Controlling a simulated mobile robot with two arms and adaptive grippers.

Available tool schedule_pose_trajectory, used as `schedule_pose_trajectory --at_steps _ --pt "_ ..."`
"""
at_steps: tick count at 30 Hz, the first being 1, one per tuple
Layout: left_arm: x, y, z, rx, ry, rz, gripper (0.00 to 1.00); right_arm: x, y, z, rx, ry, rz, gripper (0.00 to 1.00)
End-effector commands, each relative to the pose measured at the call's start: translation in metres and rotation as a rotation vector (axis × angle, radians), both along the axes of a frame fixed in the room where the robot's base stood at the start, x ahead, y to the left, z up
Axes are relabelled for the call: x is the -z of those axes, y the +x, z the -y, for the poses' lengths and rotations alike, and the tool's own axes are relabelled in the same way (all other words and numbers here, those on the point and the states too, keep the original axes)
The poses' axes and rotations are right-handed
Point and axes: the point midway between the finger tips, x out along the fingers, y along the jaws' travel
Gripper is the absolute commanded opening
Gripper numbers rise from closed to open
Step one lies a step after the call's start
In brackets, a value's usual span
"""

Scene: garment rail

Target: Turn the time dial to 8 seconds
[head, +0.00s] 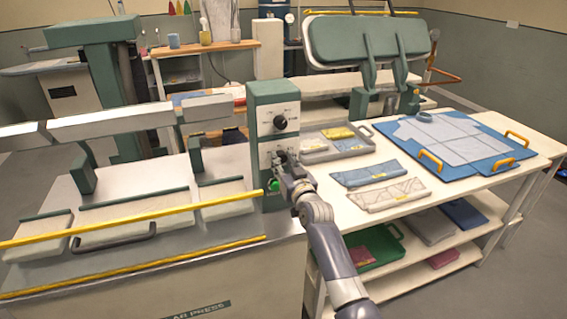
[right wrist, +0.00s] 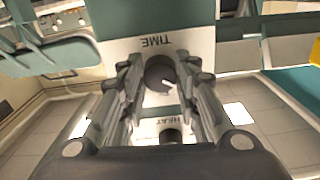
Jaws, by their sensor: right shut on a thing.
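The time dial (right wrist: 158,76) is a dark round knob on a pale panel, beneath the upside-down TIME label in the right wrist view. My right gripper (right wrist: 160,80) has its fingers on both sides of the dial and is shut on it. A short white mark shows on the knob; the setting cannot be read. In the head view my right gripper (head: 286,164) is at the lower knob of the green control box (head: 274,95) and mostly hides the dial. My left gripper is not in view.
The heat dial (head: 280,121) is just above the gripper, and a green button (head: 273,185) just below. A press with a yellow bar (head: 130,219) stands left. The white table (head: 440,195) at right holds folded garments (head: 388,193) and a blue board (head: 497,145).

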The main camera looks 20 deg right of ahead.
Motion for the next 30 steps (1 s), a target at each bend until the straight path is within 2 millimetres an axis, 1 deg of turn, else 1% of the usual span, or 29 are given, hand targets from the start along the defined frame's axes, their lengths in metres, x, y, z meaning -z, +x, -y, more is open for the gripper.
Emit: schedule_pose_trajectory --at_steps 8,21,30 --pt "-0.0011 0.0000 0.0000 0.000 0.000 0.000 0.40 0.0005 0.0000 -0.0006 0.001 0.208 -0.008 0.06" --pt "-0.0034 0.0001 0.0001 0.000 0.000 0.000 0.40 0.0002 0.0000 -0.0013 0.001 0.621 -0.022 0.06" --pt "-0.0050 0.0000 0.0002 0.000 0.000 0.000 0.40 0.0003 -0.0002 -0.0017 0.001 0.838 -0.031 0.06"
